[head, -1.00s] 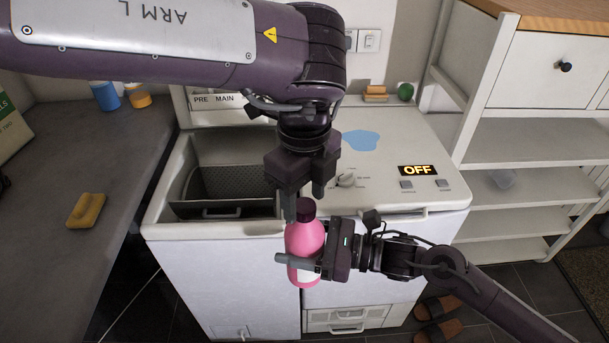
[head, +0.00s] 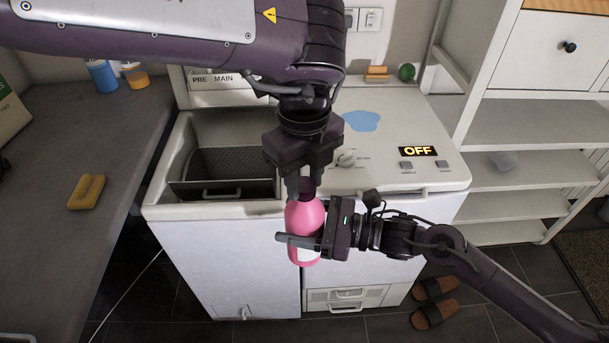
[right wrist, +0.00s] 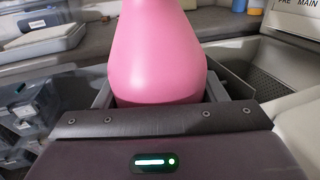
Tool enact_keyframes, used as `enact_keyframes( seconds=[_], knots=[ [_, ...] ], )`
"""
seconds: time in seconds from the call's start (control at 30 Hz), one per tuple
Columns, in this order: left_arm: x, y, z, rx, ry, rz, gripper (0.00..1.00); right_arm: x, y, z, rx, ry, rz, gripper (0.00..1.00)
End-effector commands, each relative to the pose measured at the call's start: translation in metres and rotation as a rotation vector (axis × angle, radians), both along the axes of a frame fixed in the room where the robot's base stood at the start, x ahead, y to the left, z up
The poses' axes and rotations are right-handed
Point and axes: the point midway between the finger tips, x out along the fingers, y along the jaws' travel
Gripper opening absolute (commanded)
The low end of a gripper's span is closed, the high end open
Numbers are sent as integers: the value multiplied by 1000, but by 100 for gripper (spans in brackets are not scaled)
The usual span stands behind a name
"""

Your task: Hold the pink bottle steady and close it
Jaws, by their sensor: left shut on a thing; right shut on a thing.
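The pink bottle (head: 304,219) stands upright in front of the washer, with a dark cap (head: 308,188) at its top. My right gripper (head: 300,242) is shut around the bottle's body from the right. The right wrist view shows the bottle (right wrist: 158,50) between the jaws, its top out of frame. My left gripper (head: 302,188) comes down from above and is shut on the cap. Its fingers partly hide the cap, so I cannot tell how tightly the cap sits on the neck.
The white toploader (head: 225,265) stands behind the bottle, its left drum opening uncovered. A grey counter (head: 90,150) at left holds a yellow sponge (head: 86,192), a blue bottle (head: 101,76) and an orange one. A white shelf unit (head: 520,170) is at right. Brown slippers (head: 434,300) lie on the floor.

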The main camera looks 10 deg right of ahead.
Motion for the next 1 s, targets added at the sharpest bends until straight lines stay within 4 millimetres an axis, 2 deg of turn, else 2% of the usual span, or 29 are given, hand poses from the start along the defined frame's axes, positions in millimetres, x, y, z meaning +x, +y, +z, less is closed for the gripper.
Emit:
enact_keyframes(
  seconds=[0.1, 0.27, 0.43, 0.47, 0.63, 0.9, 1.0],
  knots=[
    [0, 0, 0, -1, -1, -233, 5, 0, 1, 2, 3, -4, 2, 1],
    [1, 0, 0, -1, -2, -527, 5, 0, 1, 2, 3, -4, 2, 1],
    [1, 0, 0, -2, -2, -551, 5, 0, 1, 2, 3, -4, 3, 1],
    [1, 0, 0, -2, -2, -550, 35, 0, 1, 2, 3, -4, 3, 1],
    [1, 0, 0, -2, -2, -549, 57, 0, 1, 2, 3, -4, 2, 1],
    [0, 0, 1, -2, -1, -548, 57, 0, 0, 2, 3, -4, 1, 1],
    [1, 0, 6, -2, -2, -548, 57, 0, 0, 2, 3, -4, 1, 1]
  ],
)
